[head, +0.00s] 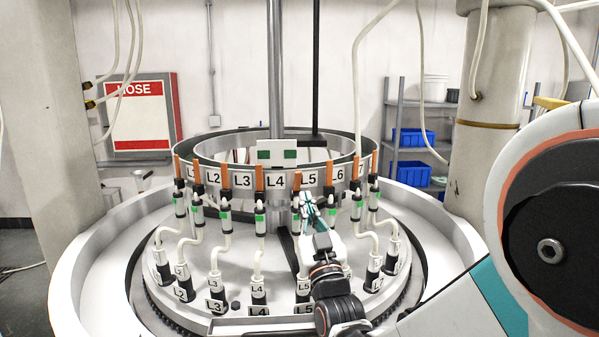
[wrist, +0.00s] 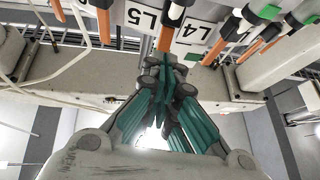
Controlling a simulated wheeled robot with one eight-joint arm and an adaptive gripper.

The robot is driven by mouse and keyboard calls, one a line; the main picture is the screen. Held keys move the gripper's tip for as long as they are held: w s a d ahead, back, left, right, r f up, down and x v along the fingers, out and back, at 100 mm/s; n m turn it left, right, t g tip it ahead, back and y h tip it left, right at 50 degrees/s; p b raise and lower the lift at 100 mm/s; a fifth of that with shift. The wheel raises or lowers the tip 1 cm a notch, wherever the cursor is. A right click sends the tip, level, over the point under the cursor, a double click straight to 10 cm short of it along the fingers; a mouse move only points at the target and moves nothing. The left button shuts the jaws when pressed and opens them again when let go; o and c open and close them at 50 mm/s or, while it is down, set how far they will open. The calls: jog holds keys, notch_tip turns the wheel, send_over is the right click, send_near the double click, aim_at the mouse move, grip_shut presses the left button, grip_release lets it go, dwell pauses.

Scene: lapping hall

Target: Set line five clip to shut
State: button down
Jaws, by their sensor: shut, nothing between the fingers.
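The line five clip (head: 296,204) hangs on the ring beside the L5 label (head: 309,179). It has an orange lever (head: 297,181) pointing up, a dark and white body and a green mark. In the wrist view the orange lever (wrist: 165,39) stands between the L5 label (wrist: 147,18) and the L4 label (wrist: 196,38). My gripper (head: 308,200) is shut and empty, just right of this clip in the head view. In the wrist view my fingertips (wrist: 163,68) are close to the lever's end. I cannot tell whether they touch it.
Several similar clips with orange levers line the ring on both sides, with the line four clip (head: 260,207) to the left. White hoses run down to numbered fittings such as L4 (head: 258,296). A central post (head: 275,70) rises behind the ring.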

jog(key=w+d+f+g+h+b, duration=0.1)
jog(key=d+f+g+h, duration=0.15)
jog(key=f+g, duration=0.4)
jog(key=w+a+r+m+g+h+p, duration=0.1)
jog(key=w+a+r+g+p, duration=0.1)
jog(key=r+g+p, duration=0.75)
jog(key=w+a+r+g+p, duration=0.2)
jog(key=w+r+g, duration=0.15)
jog(key=r, duration=1.15)
jog(key=p, duration=0.1)
send_over(298, 184)
jog(key=w, duration=0.1)
jog(key=shift+g, duration=0.25)
notch_tip(298, 184, down, 9)
jog(key=shift+w+f, duration=0.1)
jog(key=shift+w, duration=0.05)
